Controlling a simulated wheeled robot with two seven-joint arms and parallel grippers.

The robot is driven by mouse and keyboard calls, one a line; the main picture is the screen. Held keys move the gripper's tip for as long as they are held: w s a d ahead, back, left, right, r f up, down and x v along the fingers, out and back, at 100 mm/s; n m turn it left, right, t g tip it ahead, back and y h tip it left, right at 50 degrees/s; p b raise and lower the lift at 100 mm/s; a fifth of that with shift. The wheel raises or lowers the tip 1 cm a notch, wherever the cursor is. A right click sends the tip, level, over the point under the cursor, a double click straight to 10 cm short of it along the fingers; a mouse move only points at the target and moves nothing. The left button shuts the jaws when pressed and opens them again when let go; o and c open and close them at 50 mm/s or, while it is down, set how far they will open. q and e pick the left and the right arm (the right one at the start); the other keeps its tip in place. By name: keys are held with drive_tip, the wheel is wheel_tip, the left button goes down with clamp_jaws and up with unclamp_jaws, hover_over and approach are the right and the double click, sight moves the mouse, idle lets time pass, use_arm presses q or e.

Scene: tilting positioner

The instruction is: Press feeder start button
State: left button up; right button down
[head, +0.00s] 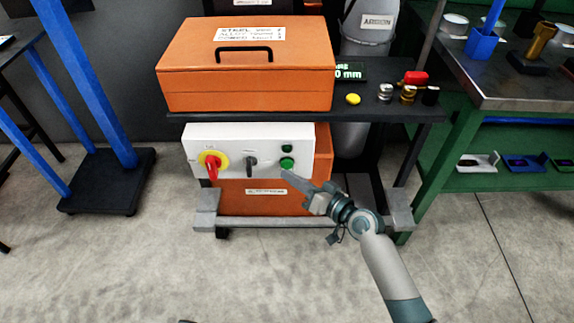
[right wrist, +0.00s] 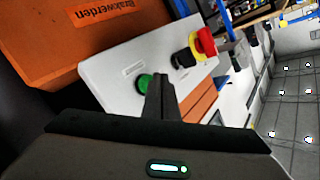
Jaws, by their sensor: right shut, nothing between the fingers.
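The white control panel (head: 226,137) on the front of the orange cart unit carries a green button (head: 287,163) at its right side. My right gripper (head: 287,175) is shut and empty, its fingertips just below and right of the green button in the head view. In the right wrist view the closed fingers (right wrist: 160,82) are right beside the green button (right wrist: 145,84) and cover part of its edge. I cannot tell whether they touch it. My left gripper is not in view.
The panel also has a red and yellow rotary switch (head: 211,162) and a black selector (head: 251,162). An orange case (head: 245,75) stands on the dark shelf above, with a yellow button (head: 353,99) beside it. A green workbench (head: 465,150) stands at the right.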

drive_tip(key=shift+w+b, duration=0.4)
drive_tip(key=shift+w, duration=0.45)
idle(1.1)
drive_tip(key=shift+s, duration=0.15)
drive_tip(key=shift+s+p, duration=0.35)
drive_tip(key=shift+s, duration=0.35)
drive_tip(key=shift+s, duration=0.15)
drive_tip(key=s+p, duration=0.1)
drive_tip(key=s, duration=0.3)
drive_tip(key=shift+s+p, duration=0.3)
drive_tip(key=shift+s, duration=0.1)
idle(0.9)
